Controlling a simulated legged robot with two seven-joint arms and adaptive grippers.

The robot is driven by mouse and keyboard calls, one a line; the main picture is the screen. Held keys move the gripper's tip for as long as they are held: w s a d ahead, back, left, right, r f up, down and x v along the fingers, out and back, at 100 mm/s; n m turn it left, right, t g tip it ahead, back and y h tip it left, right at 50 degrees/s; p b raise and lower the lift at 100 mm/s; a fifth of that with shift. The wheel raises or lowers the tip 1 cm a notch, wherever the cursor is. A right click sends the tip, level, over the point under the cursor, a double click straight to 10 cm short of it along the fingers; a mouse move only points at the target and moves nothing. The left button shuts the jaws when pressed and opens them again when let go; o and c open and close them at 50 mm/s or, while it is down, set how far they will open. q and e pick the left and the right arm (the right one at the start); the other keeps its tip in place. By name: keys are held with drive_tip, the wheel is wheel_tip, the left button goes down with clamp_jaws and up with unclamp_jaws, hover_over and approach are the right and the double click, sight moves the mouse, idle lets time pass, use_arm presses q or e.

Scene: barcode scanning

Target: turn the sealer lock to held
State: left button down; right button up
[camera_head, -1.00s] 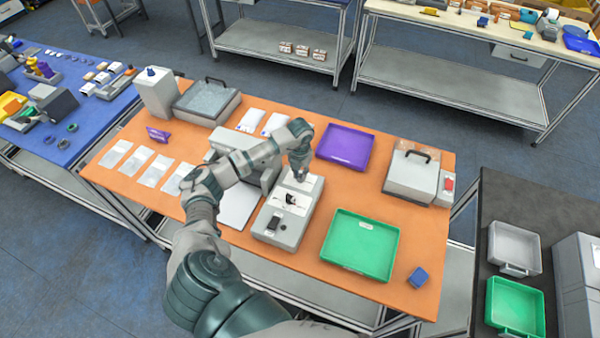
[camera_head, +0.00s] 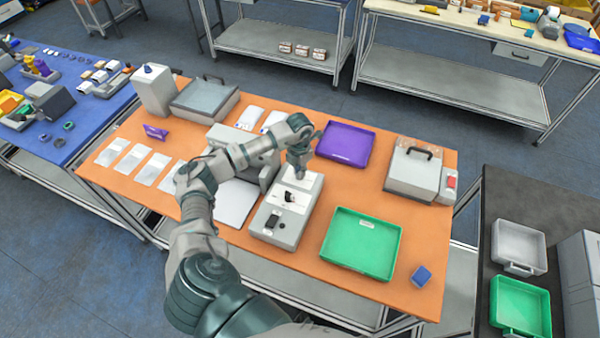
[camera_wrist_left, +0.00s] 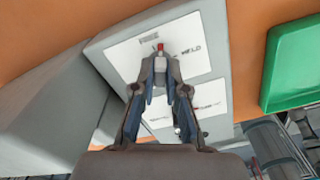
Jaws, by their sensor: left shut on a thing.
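The grey sealer (camera_head: 285,212) stands near the middle of the orange table, with white label plates on its top. My left gripper (camera_head: 298,173) reaches down onto the far plate. In the left wrist view, its fingers (camera_wrist_left: 160,62) are shut on the sealer lock, whose small red tip (camera_wrist_left: 160,46) shows just beyond the fingertips. The word HELD (camera_wrist_left: 189,50) is printed to the right of the fingertips; another small label (camera_wrist_left: 148,38) lies up and left, too small to read. The fingers hide most of the lock. My right gripper is out of view.
A purple tray (camera_head: 345,145) lies behind the sealer and a green tray (camera_head: 361,243) to its right. A grey box with a black handle (camera_head: 414,172) stands further right. White packets (camera_head: 132,158) lie at the left.

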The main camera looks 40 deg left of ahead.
use_arm(q)
drive_tip(key=m+b, duration=0.1)
drive_tip(key=m, duration=0.2)
drive_tip(key=shift+a+m+b, duration=0.1)
drive_tip(key=shift+m+b, duration=0.2)
drive_tip(key=shift+b, duration=0.1)
drive_tip(key=m+b, duration=0.1)
drive_tip(key=m, duration=0.2)
drive_tip(key=shift+m, duration=0.3)
drive_tip(key=m+b, duration=0.1)
drive_tip(key=m, duration=0.2)
drive_tip(key=shift+b, duration=0.35)
drive_tip(key=shift+r+m+b, duration=0.15)
drive_tip(key=shift+m+b, duration=0.15)
drive_tip(key=shift+m, duration=1)
drive_tip(key=shift+w+r, duration=0.1)
drive_tip(key=c, duration=1.3)
unclamp_jaws()
drive_tip(key=shift+o, duration=0.5)
drive_tip(key=shift+a+f, duration=0.15)
drive_tip(key=shift+f, duration=0.05)
